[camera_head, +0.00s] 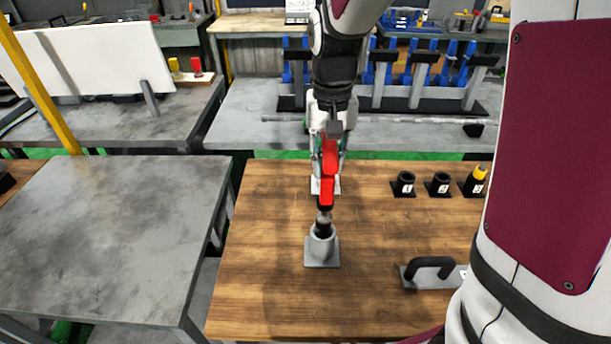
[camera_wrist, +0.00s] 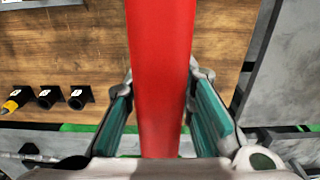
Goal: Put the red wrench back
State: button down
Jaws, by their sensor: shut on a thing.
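The red wrench (camera_head: 329,170) is upright in the head view, with a dark lower part and a metallic end at the bottom. My gripper (camera_head: 328,152) is shut on its upper red part from above. In the wrist view the red wrench (camera_wrist: 160,60) runs between the teal pads of my gripper (camera_wrist: 163,115). A grey round holder on a square base (camera_head: 321,250) stands on the wooden table (camera_head: 265,285). The wrench's lower end is at the mouth of this holder; I cannot tell how deep it sits or whether it touches.
Black holders (camera_head: 405,184) stand at the table's right; the rightmost holds a yellow-topped tool (camera_head: 479,173). A black handle on a grey plate (camera_head: 432,268) lies front right. A white piece (camera_head: 320,184) is partly hidden behind the wrench. The table's left front is clear.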

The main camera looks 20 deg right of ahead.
aim_at(325, 201)
notch_tip(325, 201, down, 11)
jog(key=shift+f, duration=0.2)
dwell(0.3)
jog(key=c, duration=1.4)
grip_release()
jog(key=shift+f, duration=0.1)
jog(key=shift+o, duration=0.2)
notch_tip(325, 201, up, 12)
jog(key=shift+r, duration=0.15)
jog(key=s+r+n+t, duration=0.1)
jog(key=s+r+t, duration=0.1)
jog(key=s+r, duration=0.3)
jog(key=s+r+n+t, duration=0.2)
jog(key=s+r, duration=0.4)
jog(key=s, duration=0.6)
jog(key=shift+s+r+n+t, duration=0.3)
jog(key=shift+s+t, duration=0.05)
jog(key=shift+t, duration=0.45)
